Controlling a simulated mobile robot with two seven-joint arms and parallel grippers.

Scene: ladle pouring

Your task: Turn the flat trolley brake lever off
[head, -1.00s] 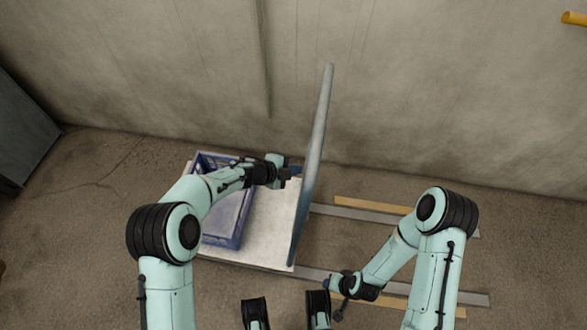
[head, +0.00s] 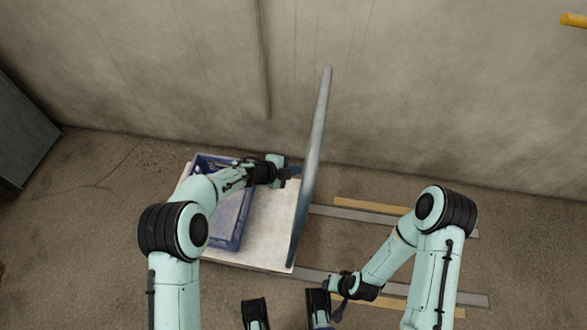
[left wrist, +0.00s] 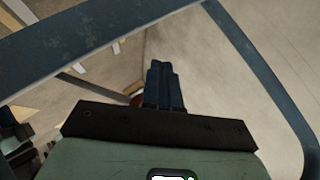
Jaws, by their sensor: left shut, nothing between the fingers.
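The flat trolley has a pale bed (head: 272,222) and a tall blue-grey handle frame (head: 317,140) at its right end. My left gripper (head: 295,172) is over the bed, close to the left side of the frame. No lever shows clearly in the head view. My right gripper (head: 329,285) is low, right of the trolley; its jaw is unclear.
A blue crate (head: 234,242) stands on the left part of the bed. Grey and yellow strips (head: 375,205) lie on the floor to the right. A concrete wall (head: 420,110) runs behind, and a grey cabinet (head: 25,135) stands far left.

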